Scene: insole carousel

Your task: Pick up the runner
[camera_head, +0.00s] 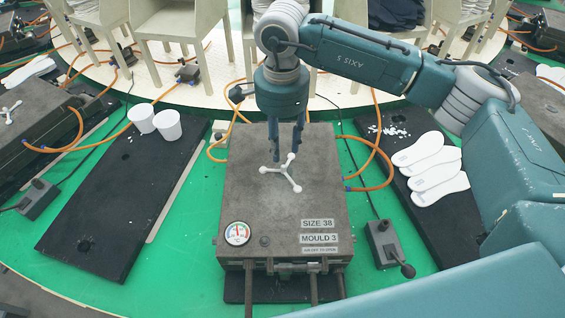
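The runner (283,174) is a small white three-armed piece with rounded ends. It appears to lie on top of the closed grey mould box (245,195), labelled "SIZE 38" and "MOULD 3". My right gripper (286,157) points down just above and behind the runner. Its two dark blue fingers are apart, with a gap between them, and the fingertips are close to the runner's far arms. I cannot tell whether they touch it. My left gripper is not in view.
Two white cups (167,125) stand on the black board (110,205) at left. White insoles (430,165) and small white scraps (388,131) lie on the right board. A control box with a lever (386,244) stands right of the mould. Orange hoses (372,150) run beside it.

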